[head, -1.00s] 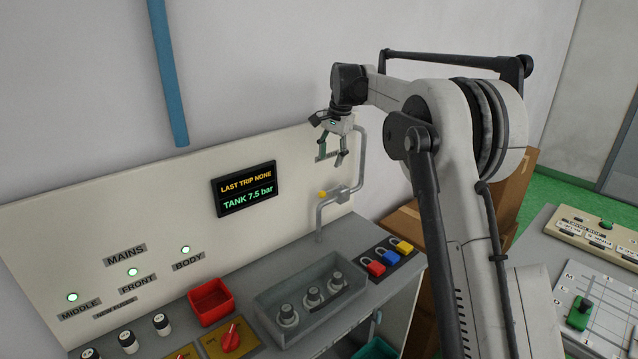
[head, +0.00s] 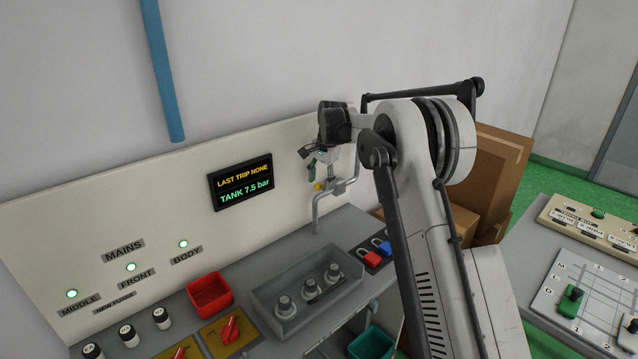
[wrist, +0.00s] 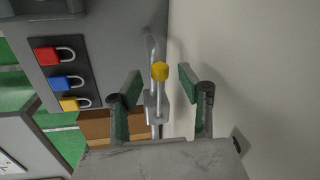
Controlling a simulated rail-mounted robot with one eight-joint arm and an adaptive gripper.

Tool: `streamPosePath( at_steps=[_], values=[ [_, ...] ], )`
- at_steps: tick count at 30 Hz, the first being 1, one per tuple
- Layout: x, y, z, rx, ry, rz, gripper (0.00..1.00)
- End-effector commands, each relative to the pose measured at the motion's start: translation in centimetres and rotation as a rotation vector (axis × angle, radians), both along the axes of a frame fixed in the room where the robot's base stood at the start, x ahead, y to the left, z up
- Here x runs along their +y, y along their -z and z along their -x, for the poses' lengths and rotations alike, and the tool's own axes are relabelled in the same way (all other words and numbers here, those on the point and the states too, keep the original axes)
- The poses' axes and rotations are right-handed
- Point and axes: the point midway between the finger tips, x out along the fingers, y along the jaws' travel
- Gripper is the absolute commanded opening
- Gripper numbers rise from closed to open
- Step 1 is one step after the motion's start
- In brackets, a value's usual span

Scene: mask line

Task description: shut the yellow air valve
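The yellow air valve (wrist: 160,71) is a small yellow knob on a grey block, set in a grey pipe (wrist: 152,45) that runs along the pale panel. In the wrist view the knob lies between and beyond my two open fingers. My gripper (wrist: 158,84) is empty, with green pads on both sides of the knob and apart from it. In the head view the valve (head: 318,186) is small, just below my gripper (head: 318,172), and partly hidden by the fingers.
A display (head: 241,182) reads TANK 7.5 bar. Padlocks (head: 371,258) lie on a dark strip on the bench, close to the pipe. A grey tray (head: 308,290) with several knobs and a red bin (head: 210,293) stand to the left. Cardboard boxes (head: 490,180) stand behind my arm.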

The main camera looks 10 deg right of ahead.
Motion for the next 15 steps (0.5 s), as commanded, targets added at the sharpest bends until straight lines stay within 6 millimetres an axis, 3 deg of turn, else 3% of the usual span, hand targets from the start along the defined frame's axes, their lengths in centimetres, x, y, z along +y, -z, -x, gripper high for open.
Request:
streamPosePath(
  at_steps=[6,15],
  values=[
    [0.19,1.34,-0.19,0.000,0.000,0.000,0.38],
    [0.21,1.47,-0.20,0.000,0.000,0.000,0.35]
  ],
)
